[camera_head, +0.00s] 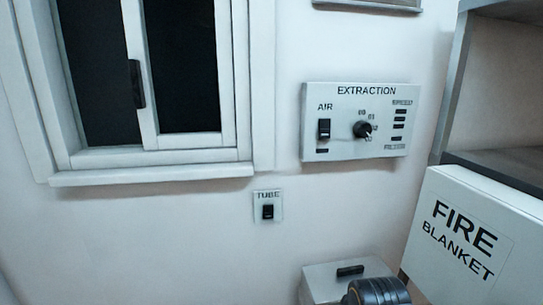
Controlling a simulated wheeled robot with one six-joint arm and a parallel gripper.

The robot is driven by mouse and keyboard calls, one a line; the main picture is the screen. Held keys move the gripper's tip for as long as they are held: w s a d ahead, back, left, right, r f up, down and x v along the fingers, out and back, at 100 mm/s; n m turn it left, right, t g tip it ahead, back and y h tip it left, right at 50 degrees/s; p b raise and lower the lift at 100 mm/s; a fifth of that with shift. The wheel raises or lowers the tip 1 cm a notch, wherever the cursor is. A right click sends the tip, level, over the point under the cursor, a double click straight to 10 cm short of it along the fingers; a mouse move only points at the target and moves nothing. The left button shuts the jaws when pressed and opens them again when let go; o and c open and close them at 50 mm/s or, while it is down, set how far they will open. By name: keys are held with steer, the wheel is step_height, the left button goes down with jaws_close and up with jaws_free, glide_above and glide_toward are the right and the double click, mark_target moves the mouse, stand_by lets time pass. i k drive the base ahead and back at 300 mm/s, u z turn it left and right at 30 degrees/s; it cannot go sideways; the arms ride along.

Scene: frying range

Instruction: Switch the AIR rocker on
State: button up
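The AIR rocker (324,129) is a small black switch on the left side of the pale EXTRACTION panel (350,148), under the label AIR. The panel is fixed to the wall right of the window. A small dark strip (322,151) lies just under the rocker. Which way the rocker is tipped is too small to tell. My gripper is not in view. A dark, rounded part with an orange ring at the bottom edge looks like part of my arm, well below the panel.
The panel also bears a black rotary knob (362,130) and several dark strips at right. A separate TUBE switch (267,212) sits lower left. A sliding window (180,140), a FIRE BLANKET box (470,235), a shelf (500,160) and a grey box (322,280) surround it.

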mark_target(324, 124)
steer(key=k, duration=0.5)
steer(key=u, duration=0.8)
steer(key=i, duration=0.8)
steer(key=z, duration=0.8)
